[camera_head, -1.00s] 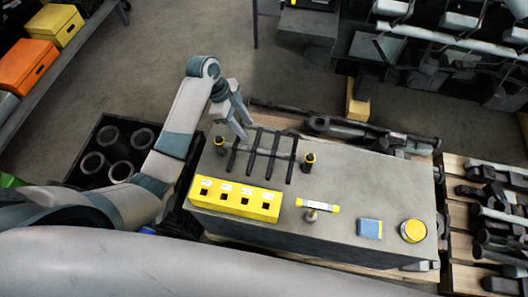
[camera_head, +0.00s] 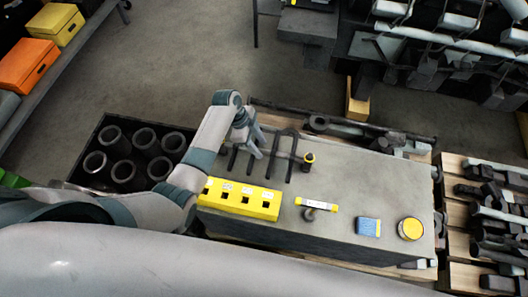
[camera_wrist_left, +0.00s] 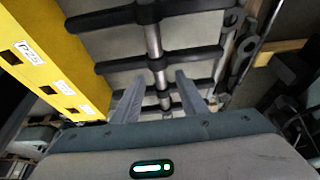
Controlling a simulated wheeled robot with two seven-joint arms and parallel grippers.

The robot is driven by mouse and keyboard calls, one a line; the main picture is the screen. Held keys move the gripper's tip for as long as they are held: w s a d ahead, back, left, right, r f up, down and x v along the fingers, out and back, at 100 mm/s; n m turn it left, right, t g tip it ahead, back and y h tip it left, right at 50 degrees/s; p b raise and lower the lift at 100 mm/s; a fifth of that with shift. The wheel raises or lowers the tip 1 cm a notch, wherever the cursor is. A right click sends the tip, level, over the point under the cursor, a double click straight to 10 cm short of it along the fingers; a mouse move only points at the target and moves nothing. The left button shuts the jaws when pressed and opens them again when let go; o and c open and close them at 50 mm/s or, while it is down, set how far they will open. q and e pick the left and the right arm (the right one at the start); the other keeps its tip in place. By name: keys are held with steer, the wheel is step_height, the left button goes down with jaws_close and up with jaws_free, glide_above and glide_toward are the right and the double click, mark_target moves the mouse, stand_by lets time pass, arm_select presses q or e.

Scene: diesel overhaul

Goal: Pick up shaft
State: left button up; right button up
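The shaft is a thin silvery rod (camera_wrist_left: 154,45) running through several black crossbars (camera_wrist_left: 155,60); it lies on the grey bench top (camera_head: 370,180). In the head view the crossbars (camera_head: 270,155) stand behind the yellow block, and the rod between them is hard to make out. My left gripper (camera_head: 253,146) is over the left part of this assembly. In the left wrist view its two fingers (camera_wrist_left: 158,92) are apart, one on each side of the rod's line, with nothing gripped. Whether the fingers touch the rod cannot be told. My right gripper is not in view.
A yellow block with square holes (camera_head: 238,200) lies close in front of the crossbars. A black post with a yellow top (camera_head: 308,160) stands to their right. A yellow-ended tool (camera_head: 317,204), blue box (camera_head: 368,227) and yellow round tin (camera_head: 410,229) are farther right.

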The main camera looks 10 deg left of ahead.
mark_target(263, 150)
arm_select(q)
steer(key=shift+x, duration=2.55)
jaws_close()
steer(key=shift+r, duration=0.1)
